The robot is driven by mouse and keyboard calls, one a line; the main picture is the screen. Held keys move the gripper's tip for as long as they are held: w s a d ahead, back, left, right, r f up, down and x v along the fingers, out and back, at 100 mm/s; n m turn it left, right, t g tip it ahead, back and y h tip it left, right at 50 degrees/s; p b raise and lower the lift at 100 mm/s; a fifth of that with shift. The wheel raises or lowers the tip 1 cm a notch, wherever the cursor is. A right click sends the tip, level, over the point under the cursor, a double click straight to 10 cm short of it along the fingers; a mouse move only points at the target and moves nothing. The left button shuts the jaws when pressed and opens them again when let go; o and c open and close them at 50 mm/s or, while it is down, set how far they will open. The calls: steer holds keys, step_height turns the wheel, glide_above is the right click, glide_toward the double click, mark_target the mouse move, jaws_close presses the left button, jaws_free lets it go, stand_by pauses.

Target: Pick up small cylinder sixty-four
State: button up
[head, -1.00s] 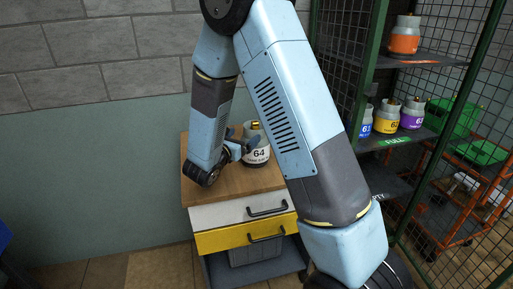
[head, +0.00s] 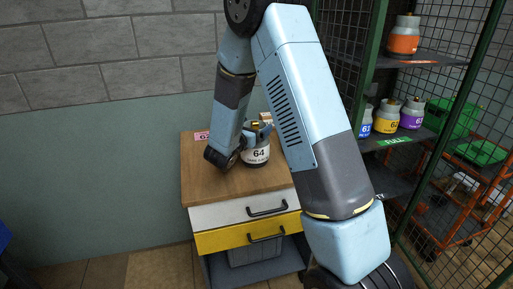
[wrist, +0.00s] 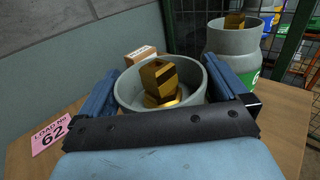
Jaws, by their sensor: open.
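Small cylinder sixty-four (head: 257,156) stands upright on the wooden top of a cabinet, grey-white with a black "64" on its label. My gripper (head: 256,134) is at its upper part in the head view. In the wrist view, the open gripper (wrist: 163,85) has one blue finger on each side of a grey cylinder collar (wrist: 125,97) with a brass valve inside. No label shows on that cylinder there. I cannot tell whether the fingers touch the collar.
Another grey cylinder (wrist: 232,47) with a green label stands close at the right in the wrist view. A pink card (wrist: 51,135) marked 62 and a small box (wrist: 141,54) are on the top (head: 210,178). A mesh cage with shelved cylinders (head: 411,114) stands right.

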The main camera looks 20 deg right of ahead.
steer(key=c, duration=1.7)
steer(key=shift+r, duration=0.1)
